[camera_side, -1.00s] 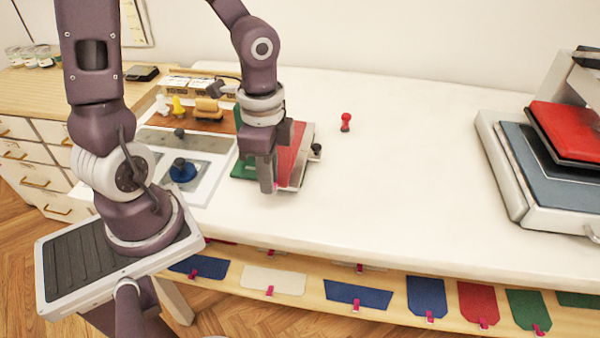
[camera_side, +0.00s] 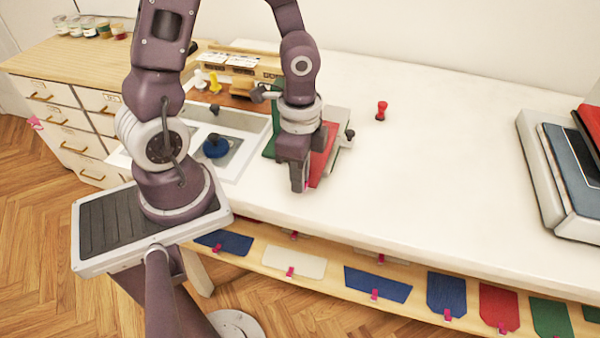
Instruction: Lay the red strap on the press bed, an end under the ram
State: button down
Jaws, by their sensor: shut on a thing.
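The red strap (camera_side: 323,157) is in my gripper (camera_side: 300,178), near the left end of the white table. My gripper points down and is shut on it; the fingers and wrist hide part of the strap and the exact grip. The strap's near end reaches down beside the fingers. The press stands at the far right, cut off by the picture's edge. Its bed (camera_side: 572,165) is dark blue-grey on a pale base, and its red-topped ram (camera_side: 592,125) shows only in part. The strap is well apart from the press.
A blue-knobbed tool (camera_side: 215,147) lies in a tray to the left. A small red stamp (camera_side: 381,110) stands alone. The table between stamp and press is clear.

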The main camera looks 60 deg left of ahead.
jog(key=shift+f, duration=0.5)
dwell(0.3)
jog(key=c, duration=1.3)
grip_release()
notch_tip(320, 180, up, 7)
jog(key=shift+r, duration=0.1)
jog(key=s+r+n+t, duration=0.2)
jog(key=r+n, duration=0.1)
jog(key=r, duration=0.1)
jog(key=s+r+n+t, duration=0.1)
jog(key=s+r+n, duration=0.1)
jog(key=r, duration=0.3)
jog(key=s+d+r+n+t, duration=0.1)
jog(key=s+r+n+t, duration=0.1)
jog(key=s+r+n, duration=0.1)
jog(key=shift+d+r+n+t, duration=0.1)
jog(key=shift+r+n+t, duration=0.3)
jog(key=shift+r, duration=0.45)
